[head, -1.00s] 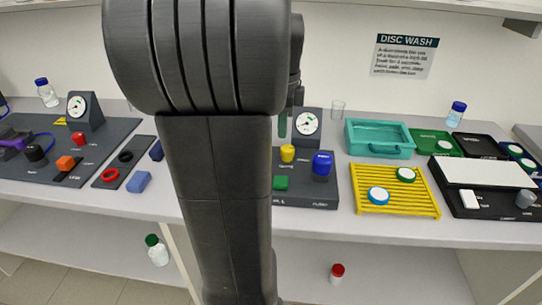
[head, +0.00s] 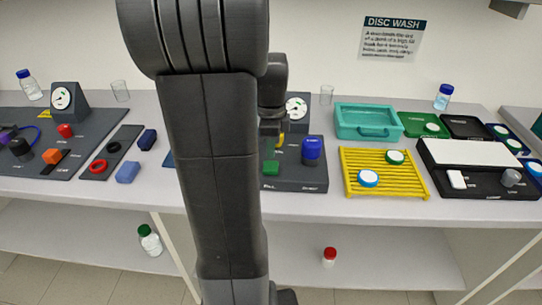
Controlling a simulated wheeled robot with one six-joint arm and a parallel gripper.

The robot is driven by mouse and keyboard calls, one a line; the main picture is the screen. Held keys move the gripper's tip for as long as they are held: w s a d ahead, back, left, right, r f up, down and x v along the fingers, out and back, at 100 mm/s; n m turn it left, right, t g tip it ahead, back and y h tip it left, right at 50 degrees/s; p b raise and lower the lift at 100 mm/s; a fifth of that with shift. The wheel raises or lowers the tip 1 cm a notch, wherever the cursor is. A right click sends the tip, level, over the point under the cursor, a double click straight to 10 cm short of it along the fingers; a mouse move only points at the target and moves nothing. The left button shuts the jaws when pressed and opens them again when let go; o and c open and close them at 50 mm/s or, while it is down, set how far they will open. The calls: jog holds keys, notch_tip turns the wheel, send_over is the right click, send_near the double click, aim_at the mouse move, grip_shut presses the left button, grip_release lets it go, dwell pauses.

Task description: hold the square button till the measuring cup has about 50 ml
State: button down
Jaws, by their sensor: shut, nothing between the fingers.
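A green square button (head: 271,168) sits at the front left of a dark panel (head: 300,181) in the head view. My gripper (head: 272,131) is shut and empty, above and behind the square button in the picture, apart from it as far as I can tell. Its fingertips are small and dark against the panel. A clear cup (head: 326,94) stands behind the panel, and another clear cup (head: 120,90) stands at the back left. Both look empty. I cannot tell which is the measuring cup; my arm hides part of the bench and the panel's left side.
The panel also bears a blue knob (head: 312,149), a partly hidden yellow knob (head: 281,141) and a gauge (head: 297,108). A yellow rack (head: 378,185) with capped discs and a teal tray (head: 368,133) stand to the right. Blue blocks (head: 128,172) lie to the left.

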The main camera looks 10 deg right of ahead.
aim_at(271, 166)
jog(key=shift+f, duration=1.5)
jog(key=shift+f+b, duration=0.55)
jog(key=shift+f, duration=0.35)
jog(key=shift+s+a+f, duration=0.1)
jog(key=shift+s+f, duration=0.1)
jog(key=shift+s, duration=0.1)
jog(key=shift+f, duration=0.2)
dwell(0.3)
dwell(0.4)
jog(key=shift+w+r+p, duration=0.1)
jog(key=shift+r+p, duration=0.35)
jog(key=shift+r, duration=0.15)
notch_tip(271, 166, up, 14)
jog(key=p, duration=0.2)
jog(key=shift+w, duration=0.2)
